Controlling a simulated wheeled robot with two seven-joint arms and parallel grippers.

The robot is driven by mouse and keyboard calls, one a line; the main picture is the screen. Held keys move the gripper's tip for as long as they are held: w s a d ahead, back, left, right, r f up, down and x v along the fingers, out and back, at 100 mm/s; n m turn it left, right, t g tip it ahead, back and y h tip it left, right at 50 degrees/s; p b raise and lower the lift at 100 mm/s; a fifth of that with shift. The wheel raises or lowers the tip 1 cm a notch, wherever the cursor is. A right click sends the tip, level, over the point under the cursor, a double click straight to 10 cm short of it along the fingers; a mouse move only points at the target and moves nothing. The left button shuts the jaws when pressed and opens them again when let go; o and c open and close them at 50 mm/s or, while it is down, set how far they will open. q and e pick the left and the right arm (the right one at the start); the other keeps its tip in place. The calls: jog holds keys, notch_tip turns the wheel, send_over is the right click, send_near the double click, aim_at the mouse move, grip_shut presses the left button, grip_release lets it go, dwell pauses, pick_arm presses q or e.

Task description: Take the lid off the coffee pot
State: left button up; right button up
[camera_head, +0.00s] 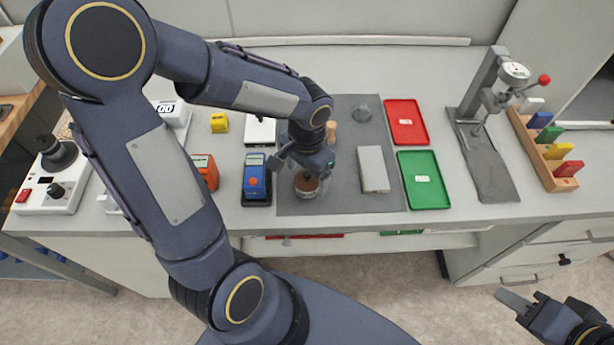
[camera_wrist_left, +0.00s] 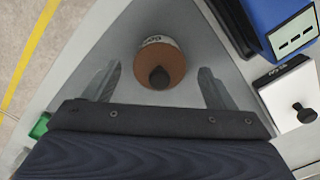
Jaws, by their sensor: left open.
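The coffee pot shows in the left wrist view as a round brown lid (camera_wrist_left: 150,55) with a black knob (camera_wrist_left: 159,77). A pale rim with lettering shows at its far side. In the head view the pot (camera_head: 306,184) stands on the grey mat near the table's front edge, partly hidden by my left gripper (camera_head: 300,168). In the left wrist view the left gripper (camera_wrist_left: 158,88) is open, one finger on each side of the lid and apart from it. My right gripper (camera_head: 528,304) is low at the right, away from the table; its opening is unclear.
A blue device (camera_head: 256,181) stands close left of the pot. A grey block (camera_head: 373,169) lies right of it on the mat (camera_head: 345,205). Red (camera_head: 405,121) and green (camera_head: 422,180) trays lie further right, with a gauge stand (camera_head: 490,85) beyond them.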

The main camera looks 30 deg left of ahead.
pick_arm(q)
jog(key=shift+c, duration=0.2)
jog(key=c, duration=1)
jog(key=shift+r, duration=0.1)
jog(key=shift+c, duration=0.2)
